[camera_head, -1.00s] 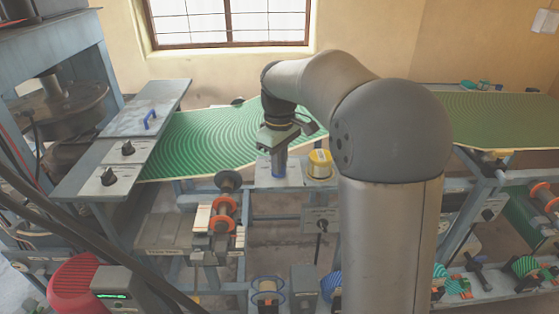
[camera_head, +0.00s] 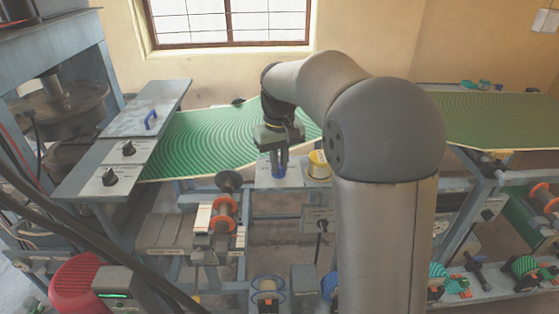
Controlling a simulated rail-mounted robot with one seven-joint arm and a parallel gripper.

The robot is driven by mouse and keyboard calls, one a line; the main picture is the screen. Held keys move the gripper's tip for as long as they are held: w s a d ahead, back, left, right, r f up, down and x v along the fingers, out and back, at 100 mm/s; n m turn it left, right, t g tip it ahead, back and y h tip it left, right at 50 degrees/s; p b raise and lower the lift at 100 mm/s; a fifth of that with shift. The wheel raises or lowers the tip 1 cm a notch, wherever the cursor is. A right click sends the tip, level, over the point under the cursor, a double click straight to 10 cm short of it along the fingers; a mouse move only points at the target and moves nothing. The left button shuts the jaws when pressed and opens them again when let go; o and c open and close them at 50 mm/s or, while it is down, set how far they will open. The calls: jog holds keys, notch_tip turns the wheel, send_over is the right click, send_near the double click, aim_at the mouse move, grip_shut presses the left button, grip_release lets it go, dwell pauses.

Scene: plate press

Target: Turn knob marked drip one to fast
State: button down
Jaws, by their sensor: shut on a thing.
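My gripper (camera_head: 279,164) points down over a small pale shelf in the middle of the head view. Two black knobs sit on grey plates at the left: an upper knob (camera_head: 128,148) and a lower knob (camera_head: 110,177). Another dark knob or lever (camera_head: 322,226) is on a plate below the shelf, and one more (camera_head: 487,214) is at the lower right. The labels are too small to read, so I cannot tell which is drip one. My gripper is apart from all of these knobs.
A yellow-and-white container (camera_head: 319,164) stands right of the blue thing. A green patterned sheet (camera_head: 205,140) lies behind. A panel with a blue handle (camera_head: 151,119) is at the left, beside the press. Orange-flanged spools (camera_head: 224,215) and a red machine (camera_head: 76,281) are lower down.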

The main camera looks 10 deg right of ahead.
jog(key=m, duration=0.7)
jog(key=shift+a+r+p, duration=0.1)
jog(key=shift+p, duration=0.25)
jog(key=m, duration=0.7)
jog(key=shift+w+p, duration=0.1)
jog(key=shift+p, duration=0.25)
jog(key=c, duration=1.5)
grip_release()
jog(key=shift+o, duration=0.2)
jog(key=shift+a, duration=0.1)
notch_tip(320, 180, up, 17)
jog(key=shift+r, duration=0.2)
